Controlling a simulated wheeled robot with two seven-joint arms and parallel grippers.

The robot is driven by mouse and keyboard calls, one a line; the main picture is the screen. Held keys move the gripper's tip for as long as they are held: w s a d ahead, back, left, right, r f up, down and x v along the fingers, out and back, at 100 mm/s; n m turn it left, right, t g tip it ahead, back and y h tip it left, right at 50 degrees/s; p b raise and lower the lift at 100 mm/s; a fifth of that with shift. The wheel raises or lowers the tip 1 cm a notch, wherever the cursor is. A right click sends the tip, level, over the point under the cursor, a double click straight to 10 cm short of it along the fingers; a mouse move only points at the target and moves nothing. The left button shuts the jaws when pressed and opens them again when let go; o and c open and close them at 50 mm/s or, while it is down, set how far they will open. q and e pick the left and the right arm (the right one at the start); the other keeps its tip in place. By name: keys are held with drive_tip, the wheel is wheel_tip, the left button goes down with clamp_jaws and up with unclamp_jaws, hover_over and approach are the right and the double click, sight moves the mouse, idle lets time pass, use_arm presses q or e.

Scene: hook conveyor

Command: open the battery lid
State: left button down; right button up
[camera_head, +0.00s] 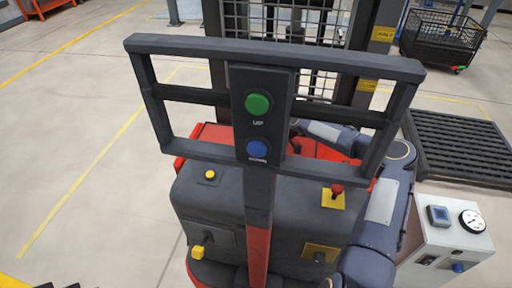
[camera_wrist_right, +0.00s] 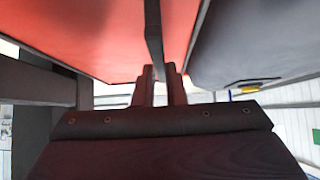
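A red and dark-grey truck stands in front of me in the head view. Its red top surface (camera_head: 325,152) shows partly behind the control frame; I take it to be the battery lid, but its edges are largely hidden. My right arm reaches in from the right, and its gripper is hidden behind the control panel. In the right wrist view, my right gripper (camera_wrist_right: 161,72) has its fingertips close together, with a thin dark strip (camera_wrist_right: 153,35) running down to the narrow gap between them. Red surface is behind. Whether they grip the strip is unclear. My left gripper is not visible.
The control panel (camera_head: 258,118) with green and blue buttons sits on a dark frame (camera_head: 270,52) that blocks the view. A red knob (camera_head: 337,189) is on the dark cover. A white gauge box (camera_head: 445,232) stands at right, below a black pallet (camera_head: 458,147). The left floor is clear.

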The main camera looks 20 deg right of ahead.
clamp_jaws()
